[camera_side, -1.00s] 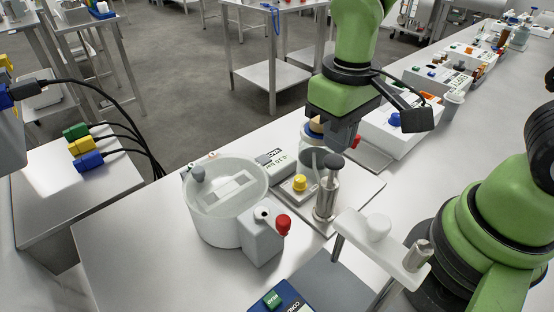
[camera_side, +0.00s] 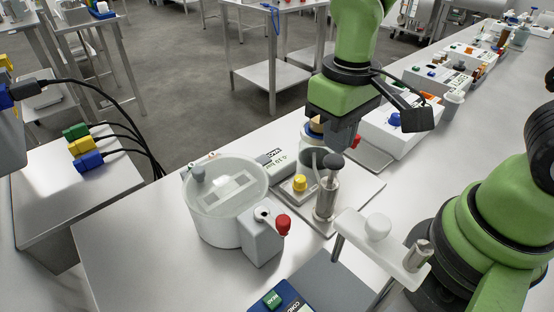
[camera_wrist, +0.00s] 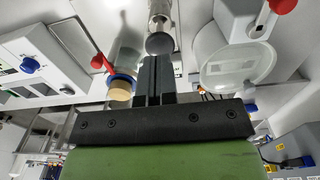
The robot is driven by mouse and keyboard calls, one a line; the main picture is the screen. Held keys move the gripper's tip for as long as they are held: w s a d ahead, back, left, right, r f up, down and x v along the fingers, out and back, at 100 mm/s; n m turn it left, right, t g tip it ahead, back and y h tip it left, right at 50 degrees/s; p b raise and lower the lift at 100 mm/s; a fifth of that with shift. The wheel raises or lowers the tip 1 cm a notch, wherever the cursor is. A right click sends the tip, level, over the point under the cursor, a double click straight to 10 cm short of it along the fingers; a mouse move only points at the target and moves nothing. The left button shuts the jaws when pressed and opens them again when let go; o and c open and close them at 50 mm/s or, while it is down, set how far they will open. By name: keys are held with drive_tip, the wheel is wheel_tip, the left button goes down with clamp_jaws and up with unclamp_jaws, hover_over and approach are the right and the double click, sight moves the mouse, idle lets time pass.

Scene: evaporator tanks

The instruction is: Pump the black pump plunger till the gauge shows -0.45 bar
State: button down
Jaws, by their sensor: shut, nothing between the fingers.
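The pump is an upright steel cylinder (camera_side: 325,200) with a black plunger knob (camera_side: 333,160) at its top, right of centre in the side view. In the wrist view the round black knob (camera_wrist: 160,43) sits just past my fingertips. My gripper (camera_side: 343,143) is shut and empty, pointing down close above and beside the knob. I cannot tell whether it touches the knob. The gauge (camera_side: 275,161) is a grey box behind the pump, labelled in small print with a bar reading; its digits look like -0.20 but are too small to be sure.
A white round tank (camera_side: 228,205) with a clear lid stands left of the pump, beside a box with a red knob (camera_side: 283,222). A yellow knob (camera_side: 299,183) and a jar with a blue collar (camera_side: 313,130) stand close by. A white stand (camera_side: 380,240) is in front.

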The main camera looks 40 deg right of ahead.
sight(334, 159)
drive_tip(key=shift+f, duration=0.15)
drive_tip(key=shift+f, duration=2.75)
drive_tip(key=shift+r, duration=2.95)
drive_tip(key=shift+f, duration=0.1)
idle(1.0)
